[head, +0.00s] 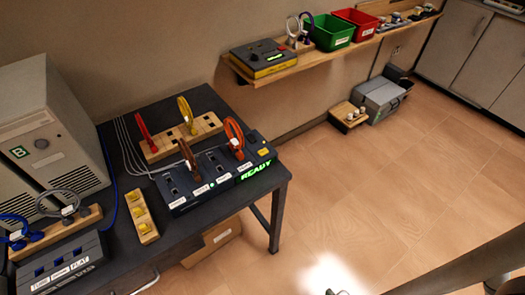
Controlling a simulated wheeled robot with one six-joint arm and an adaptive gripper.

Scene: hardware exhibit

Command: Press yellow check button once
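A dark panel device (212,172) with several numbered slots and a green glowing READY sign lies on the black table. A small yellow button (263,152) sits on its top at the right end; it looks like the check button, but any mark on it is too small to read. Two brown-to-orange looped cables stand plugged in the panel. My gripper cannot be made out. Only a dark bar, probably my arm, crosses the bottom right corner, well away from the panel. Nothing touches the yellow button.
A wooden block with red and yellow loops (182,138) stands behind the panel. A wooden strip with yellow pieces (141,216) lies left of it. A grey computer case (45,130) fills the left. A wall shelf (300,63) holds green and red bins.

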